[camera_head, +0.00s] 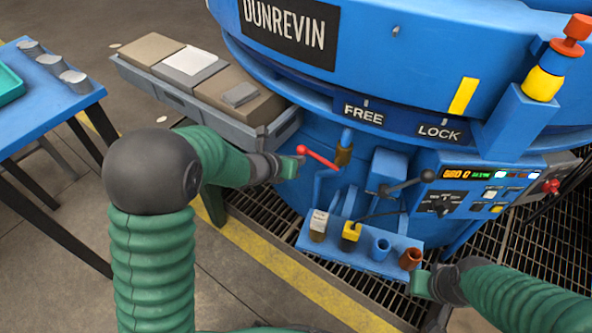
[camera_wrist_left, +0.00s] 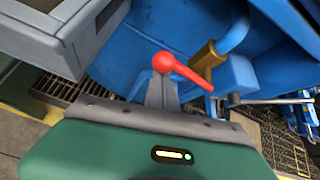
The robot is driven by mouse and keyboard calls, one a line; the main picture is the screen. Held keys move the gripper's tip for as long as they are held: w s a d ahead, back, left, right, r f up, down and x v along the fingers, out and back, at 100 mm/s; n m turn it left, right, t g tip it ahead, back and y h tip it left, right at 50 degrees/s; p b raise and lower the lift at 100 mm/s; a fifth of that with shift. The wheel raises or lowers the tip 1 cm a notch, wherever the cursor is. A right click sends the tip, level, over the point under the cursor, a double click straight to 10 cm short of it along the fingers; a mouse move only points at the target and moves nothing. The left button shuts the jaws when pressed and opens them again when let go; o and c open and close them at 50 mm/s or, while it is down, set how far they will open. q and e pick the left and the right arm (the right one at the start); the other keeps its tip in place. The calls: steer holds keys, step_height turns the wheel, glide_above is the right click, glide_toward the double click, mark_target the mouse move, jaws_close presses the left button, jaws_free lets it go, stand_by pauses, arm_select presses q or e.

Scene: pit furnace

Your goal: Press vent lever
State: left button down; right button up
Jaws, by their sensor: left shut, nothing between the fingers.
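A red lever (camera_head: 320,158) with a round ball end sticks out from the front of the blue furnace (camera_head: 330,190), beside a brass fitting. It also shows in the left wrist view (camera_wrist_left: 188,74). My left gripper (camera_head: 298,166) is shut and empty, with its fingertips at the lever's ball end. In the left wrist view, its grey fingers (camera_wrist_left: 162,92) point at the red ball and overlap its lower edge; I cannot tell whether they touch. No label on the lever is readable. My right gripper (camera_head: 418,284) is low, near the small blue shelf; its fingers are too small to read.
A grey lever (camera_head: 408,185) and a control panel (camera_head: 480,193) lie right of the red lever. A blue shelf (camera_head: 345,251) with small holders sits below. A grey tray with boxes (camera_head: 150,82) is on the left, a blue table (camera_head: 45,105) farther left.

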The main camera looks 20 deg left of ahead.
mark_target(305, 153)
arm_select(q)
steer(key=r+y+b, duration=0.1)
steer(key=b, duration=0.1)
steer(key=d+r+m+y+b, duration=0.1)
steer(key=r+b, duration=0.1)
steer(key=shift+d, duration=0.1)
steer(key=shift+d+r+m+b, duration=0.1)
steer(key=shift+d+m+b, duration=0.1)
steer(key=shift+m+b, duration=0.1)
steer(key=b, duration=0.3)
steer(key=d+m+y+b, duration=0.1)
steer(key=b, duration=0.2)
steer(key=shift+s+t+y, duration=0.2)
steer(key=shift+t+y, duration=0.1)
steer(key=shift+t, duration=0.1)
steer(key=s+d+r+m+t+y+p, duration=0.1)
steer(key=d+r+m+t+y, duration=0.1)
steer(key=d+r+m+y, duration=0.2)
steer(key=shift+s+d+r+m+y+p, duration=0.3)
steer(key=shift+d+r+y+p, duration=0.25)
steer(key=shift+d, duration=0.65)
steer(key=shift+f, duration=0.15)
